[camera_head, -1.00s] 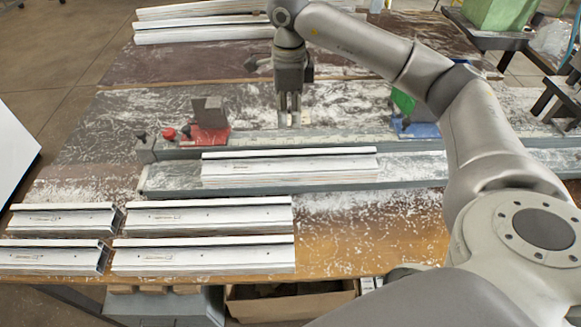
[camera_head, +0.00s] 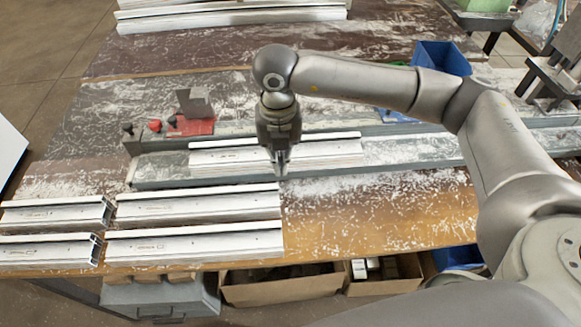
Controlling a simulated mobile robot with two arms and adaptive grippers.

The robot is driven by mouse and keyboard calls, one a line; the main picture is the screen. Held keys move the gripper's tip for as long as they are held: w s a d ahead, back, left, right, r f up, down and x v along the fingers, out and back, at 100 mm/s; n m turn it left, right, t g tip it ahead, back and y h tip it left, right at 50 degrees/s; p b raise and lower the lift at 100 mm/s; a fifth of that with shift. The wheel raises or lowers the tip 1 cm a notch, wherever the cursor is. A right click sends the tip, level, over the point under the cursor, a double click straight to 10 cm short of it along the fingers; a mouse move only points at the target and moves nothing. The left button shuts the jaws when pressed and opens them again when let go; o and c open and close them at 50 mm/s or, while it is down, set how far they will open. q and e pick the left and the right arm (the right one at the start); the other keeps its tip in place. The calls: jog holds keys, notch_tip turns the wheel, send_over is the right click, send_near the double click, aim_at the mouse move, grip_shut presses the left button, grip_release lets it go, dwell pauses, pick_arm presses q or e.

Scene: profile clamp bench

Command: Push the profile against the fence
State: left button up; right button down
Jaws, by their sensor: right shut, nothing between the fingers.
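The white profile (camera_head: 220,160) lies lengthwise on the grey bed of the clamp bench. The grey fence (camera_head: 420,128) runs along its far side. I cannot tell whether profile and fence touch. My right gripper (camera_head: 281,170) is shut and empty, pointing down at the near side of the profile, right of its middle. It hides part of the profile; contact cannot be made out. My left gripper is not in view.
Several white profiles (camera_head: 195,245) lie at the table's front left, and more (camera_head: 230,15) are stacked at the back. A red clamp (camera_head: 192,124) stands behind the fence at left; a blue bin (camera_head: 440,57) is at the back right. The front right tabletop is clear.

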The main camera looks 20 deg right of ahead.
jog(key=shift+w+d+f+p, duration=0.2)
jog(key=shift+w+f+p, duration=0.55)
jog(key=shift+f, duration=0.9)
jog(key=shift+w+d+f+p, duration=0.15)
jog(key=shift+w+f+p, duration=0.35)
jog(key=shift+f+p, duration=0.85)
jog(key=shift+w+d+f+p, duration=0.2)
jog(key=shift+w+f+p, duration=0.35)
jog(key=shift+f, duration=1.45)
jog(key=shift+w, duration=0.1)
